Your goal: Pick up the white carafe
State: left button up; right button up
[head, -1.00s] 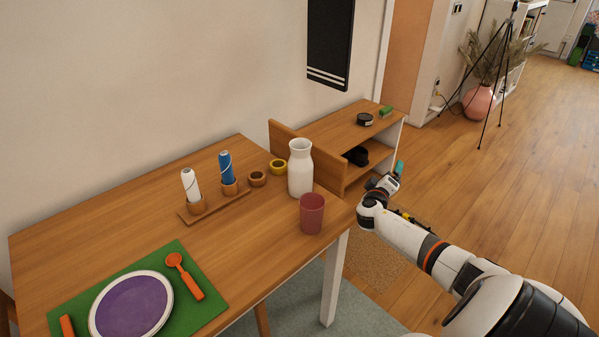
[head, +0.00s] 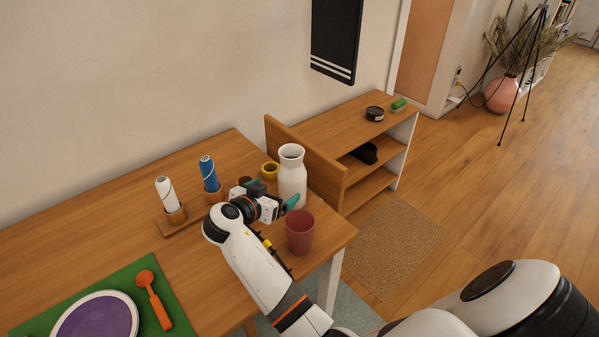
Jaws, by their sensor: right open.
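The white carafe (head: 292,172) stands upright near the right end of the wooden table (head: 120,205). My right gripper (head: 275,194) is open and just to the left of the carafe, low near the tabletop, with its teal-tipped fingers towards it. The nearer fingertip overlaps the lower front of the carafe in the picture; I cannot tell whether it touches. The farther finger is partly hidden behind the gripper body. My left gripper is out of view.
A red cup (head: 300,232) stands close in front of the carafe. A low shelf (head: 335,125) adjoins the table's right end.

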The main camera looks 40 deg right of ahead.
aim_at(292, 151)
jog(key=b+x, duration=0.1)
jog(key=x, duration=0.4)
jog(key=shift+f+b, duration=0.2)
jog(key=shift+b, duration=0.1)
jog(key=b+x, duration=0.2)
jog(key=x, duration=0.4)
jog(key=shift+w+a, duration=0.1)
jog(key=shift+w, duration=0.05)
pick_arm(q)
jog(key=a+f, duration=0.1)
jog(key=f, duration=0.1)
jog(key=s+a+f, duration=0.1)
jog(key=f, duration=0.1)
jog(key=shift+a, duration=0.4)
pick_arm(e)
jog(key=shift+c, duration=1)
jog(key=c, duration=1.2)
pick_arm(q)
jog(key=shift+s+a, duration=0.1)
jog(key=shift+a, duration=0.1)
pick_arm(e)
jog(key=shift+r, duration=0.15)
jog(key=shift+c, duration=1)
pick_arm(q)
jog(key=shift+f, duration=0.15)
pick_arm(e)
notch_tip(292, 151, up, 10)
